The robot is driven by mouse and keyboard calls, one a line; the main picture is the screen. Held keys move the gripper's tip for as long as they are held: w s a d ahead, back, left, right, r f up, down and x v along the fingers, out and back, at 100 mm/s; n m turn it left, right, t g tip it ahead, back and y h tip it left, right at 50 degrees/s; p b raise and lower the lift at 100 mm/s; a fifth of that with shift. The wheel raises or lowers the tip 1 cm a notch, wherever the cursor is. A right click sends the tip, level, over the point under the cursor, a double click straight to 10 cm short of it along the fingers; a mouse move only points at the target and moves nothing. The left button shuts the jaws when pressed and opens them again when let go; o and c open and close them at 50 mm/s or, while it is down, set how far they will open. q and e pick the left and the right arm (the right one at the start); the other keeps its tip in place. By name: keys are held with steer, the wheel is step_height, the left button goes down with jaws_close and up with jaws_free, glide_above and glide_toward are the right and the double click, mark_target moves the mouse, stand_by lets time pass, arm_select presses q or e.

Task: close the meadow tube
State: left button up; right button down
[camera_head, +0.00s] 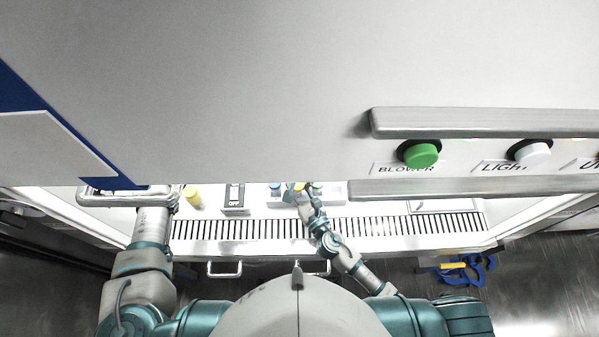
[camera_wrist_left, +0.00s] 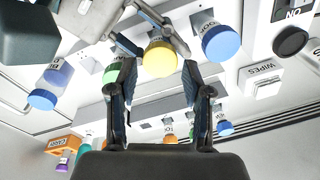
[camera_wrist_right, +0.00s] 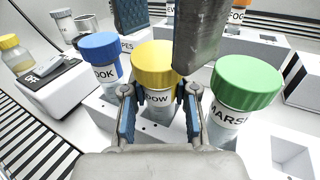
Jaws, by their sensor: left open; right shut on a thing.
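The meadow tube (camera_wrist_right: 157,106) stands upright with a yellow cap (camera_wrist_right: 156,64) seated over its mouth; how tight it is I cannot tell. Its label reads "...DOW" in the right wrist view. My right gripper (camera_wrist_right: 160,96) is shut on the tube just below the cap. My left gripper (camera_wrist_left: 153,72) is open, its fingers apart with the yellow cap (camera_wrist_left: 160,58) just beyond and between the tips. The left fingers also show above the cap in the right wrist view. In the head view my left gripper is hidden behind the hood front.
A blue-capped tube (camera_wrist_right: 103,60) and a green-capped tube (camera_wrist_right: 240,92) stand close on either side in the white rack (camera_wrist_right: 100,108). A yellow-capped bottle (camera_head: 193,197) stands further left. The hood front (camera_head: 280,90) overhangs the work area. A vent grille (camera_head: 400,224) lines the front edge.

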arm_select(q)
steer(key=shift+w+a+f, duration=0.1)
steer(key=shift+f, duration=1)
jaws_close()
steer(key=m, duration=0.3)
steer(key=shift+m, duration=0.3)
steer(key=m, duration=1.1)
steer(key=shift+m, duration=0.3)
steer(key=shift+o, duration=1.3)
jaws_free()
